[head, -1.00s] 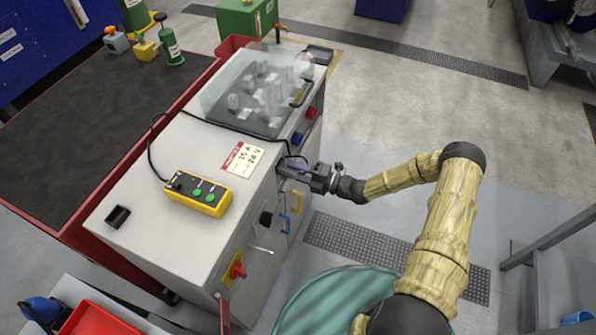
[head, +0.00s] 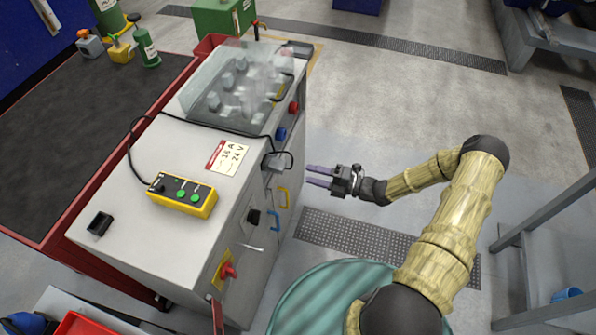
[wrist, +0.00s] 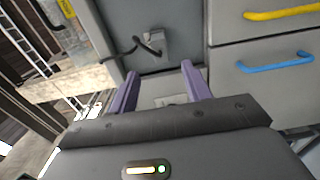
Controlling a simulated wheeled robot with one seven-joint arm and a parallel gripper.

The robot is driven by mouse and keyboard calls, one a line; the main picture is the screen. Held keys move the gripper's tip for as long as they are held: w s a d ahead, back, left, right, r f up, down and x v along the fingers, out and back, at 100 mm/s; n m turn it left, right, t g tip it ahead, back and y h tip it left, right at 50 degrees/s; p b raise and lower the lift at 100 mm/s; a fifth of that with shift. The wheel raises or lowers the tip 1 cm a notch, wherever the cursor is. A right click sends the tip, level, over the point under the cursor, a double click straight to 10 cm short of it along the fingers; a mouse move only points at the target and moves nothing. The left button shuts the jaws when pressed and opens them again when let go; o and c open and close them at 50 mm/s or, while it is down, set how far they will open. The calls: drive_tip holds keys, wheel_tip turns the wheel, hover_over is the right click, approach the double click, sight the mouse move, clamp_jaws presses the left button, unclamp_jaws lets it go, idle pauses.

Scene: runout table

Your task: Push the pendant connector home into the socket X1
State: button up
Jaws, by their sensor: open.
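The pendant connector (head: 277,162) is a grey block with a black cable, at the upper front face of the cabinet in the head view. It also shows in the wrist view (wrist: 154,46), against the grey panel with its cable looping to the left. Socket X1 is hidden behind the connector, and I cannot tell how deep the connector sits. My gripper (head: 311,175) has purple fingers, open and empty, a short way right of the connector and apart from it. In the wrist view the spread fingertips (wrist: 160,70) point toward the panel just below the connector.
The yellow pendant (head: 182,195) lies on the white cabinet top (head: 140,185), its cable running along the top. A clear cover (head: 237,85) stands at the back. Blue and yellow handles (head: 283,197) stick out of the cabinet front. The floor right of the cabinet is open.

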drive_tip(key=v, duration=0.6)
drive_tip(key=shift+d+b, duration=0.3)
drive_tip(key=shift+d, duration=0.1)
idle(1.1)
drive_tip(key=shift+s, duration=0.15)
